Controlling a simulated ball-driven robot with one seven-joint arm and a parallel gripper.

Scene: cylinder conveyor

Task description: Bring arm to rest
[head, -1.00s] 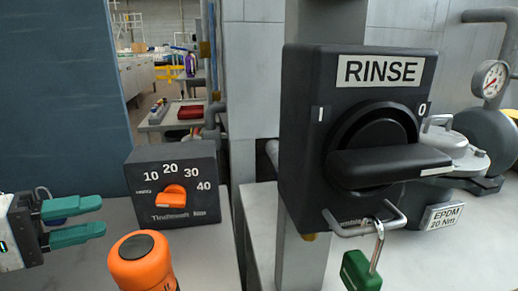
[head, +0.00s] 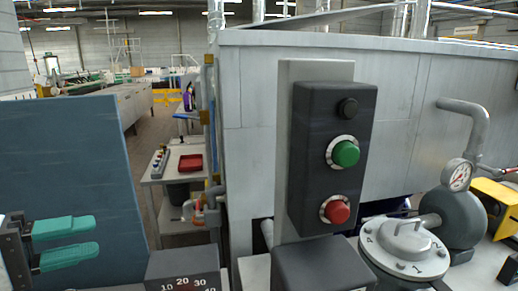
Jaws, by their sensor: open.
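My gripper (head: 82,244) is at the lower left of the head view. Its two green fingers are apart, with nothing between them. It stands in front of the dark blue panel (head: 75,150) and clear of the controls. The black timer box (head: 182,268) with its number scale shows only its top part at the bottom edge. The top of the rinse switch box (head: 322,266) shows to its right; its knob and label are out of view.
A black button box (head: 310,155) on a grey post has a green button (head: 346,153) and a red button (head: 337,211). A flanged lid (head: 402,250) and a pressure gauge (head: 459,175) stand to the right. A side table (head: 160,180) with a red tray is behind.

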